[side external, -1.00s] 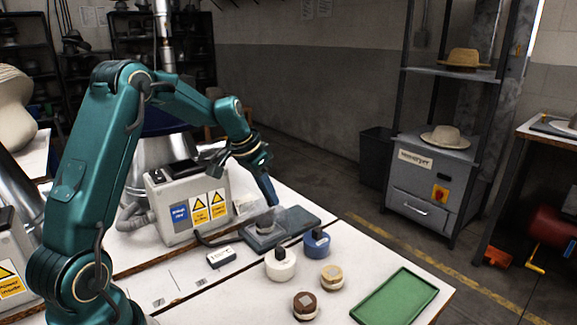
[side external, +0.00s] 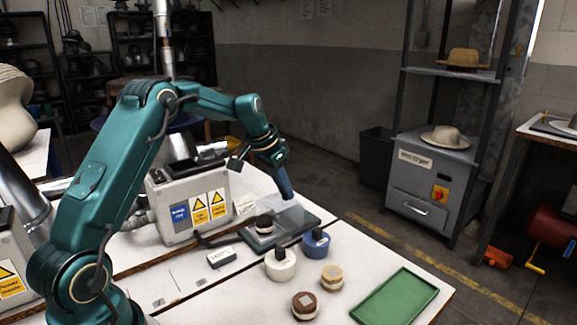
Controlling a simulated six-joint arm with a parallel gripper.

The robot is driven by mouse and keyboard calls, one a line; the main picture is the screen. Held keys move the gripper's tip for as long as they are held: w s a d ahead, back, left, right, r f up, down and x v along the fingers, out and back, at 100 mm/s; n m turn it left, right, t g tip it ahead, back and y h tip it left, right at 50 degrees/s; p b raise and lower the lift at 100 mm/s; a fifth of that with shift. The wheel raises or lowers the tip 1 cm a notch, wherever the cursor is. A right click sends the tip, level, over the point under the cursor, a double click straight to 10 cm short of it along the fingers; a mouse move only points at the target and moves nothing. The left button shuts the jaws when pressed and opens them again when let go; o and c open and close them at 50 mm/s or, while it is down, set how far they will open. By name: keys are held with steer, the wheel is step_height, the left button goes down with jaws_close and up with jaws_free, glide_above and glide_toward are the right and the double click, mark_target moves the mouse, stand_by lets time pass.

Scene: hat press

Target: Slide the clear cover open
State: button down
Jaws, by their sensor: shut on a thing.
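The clear cover (side external: 294,217) is a see-through panel on the dark grey base (side external: 258,245) on the white table. It sits over the right part of the base. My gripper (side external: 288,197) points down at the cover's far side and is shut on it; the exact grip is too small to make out. A small round piece with a dark band and pale top (side external: 264,225) stands on the left part of the base, with the cover to its right.
A blue pot (side external: 316,243), a white pot (side external: 280,265), a tan round piece (side external: 332,276) and a brown one (side external: 305,305) stand in front. A green tray (side external: 396,299) lies front right. A grey box with warning labels (side external: 188,205) is behind left.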

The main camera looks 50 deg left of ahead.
mark_target(277, 203)
steer(key=shift+r, duration=0.1)
steer(key=c, duration=0.8)
jaws_free()
steer(key=shift+v, duration=2.55)
